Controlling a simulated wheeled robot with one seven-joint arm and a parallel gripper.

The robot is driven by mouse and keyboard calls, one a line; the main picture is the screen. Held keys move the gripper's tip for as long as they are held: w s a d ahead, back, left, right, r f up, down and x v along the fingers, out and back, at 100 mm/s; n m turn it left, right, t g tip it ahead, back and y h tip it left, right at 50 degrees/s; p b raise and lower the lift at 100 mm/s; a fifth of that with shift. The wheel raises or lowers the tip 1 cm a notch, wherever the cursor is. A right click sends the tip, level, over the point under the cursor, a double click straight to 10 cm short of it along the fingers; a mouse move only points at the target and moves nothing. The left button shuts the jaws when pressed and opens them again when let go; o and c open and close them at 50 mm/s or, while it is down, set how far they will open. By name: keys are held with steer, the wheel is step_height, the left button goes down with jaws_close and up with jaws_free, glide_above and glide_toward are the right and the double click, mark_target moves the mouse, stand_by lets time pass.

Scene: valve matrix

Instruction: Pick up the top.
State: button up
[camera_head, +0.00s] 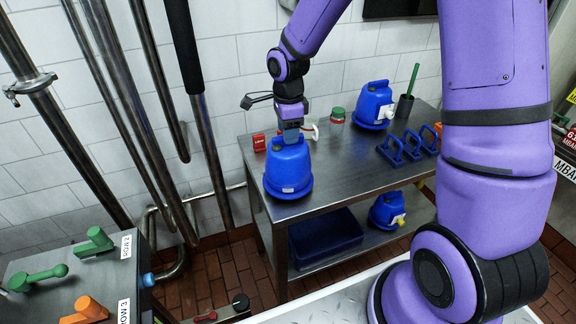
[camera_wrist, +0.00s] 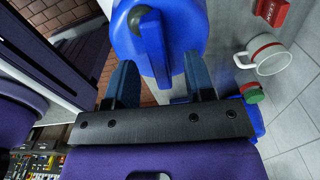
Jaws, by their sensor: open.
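A blue jug (camera_head: 288,172) stands upright at the left end of the upper metal table top. My gripper (camera_head: 291,132) is directly above it, pointing down at its top handle. In the wrist view, the jug (camera_wrist: 188,22) fills the upper middle. My gripper (camera_wrist: 160,72) is open there, with one dark blue finger on each side of the jug's handle. Gaps show between fingers and handle, and I cannot tell whether either touches. A second blue jug (camera_head: 373,106) stands at the back of the table top. A third (camera_head: 387,211) is on the lower shelf.
A red block (camera_head: 258,142), a white mug (camera_wrist: 270,55) and a green-lidded jar (camera_head: 337,115) stand near the jug. Blue racks (camera_head: 407,148) are farther right on the table (camera_head: 345,178). A blue bin (camera_head: 326,236) is below. Pipes and a valve panel are left.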

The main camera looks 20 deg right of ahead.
steer(key=shift+f, duration=0.8)
steer(key=shift+f, duration=0.25)
steer(key=shift+c, duration=0.5)
jaws_close()
stand_by(1.0)
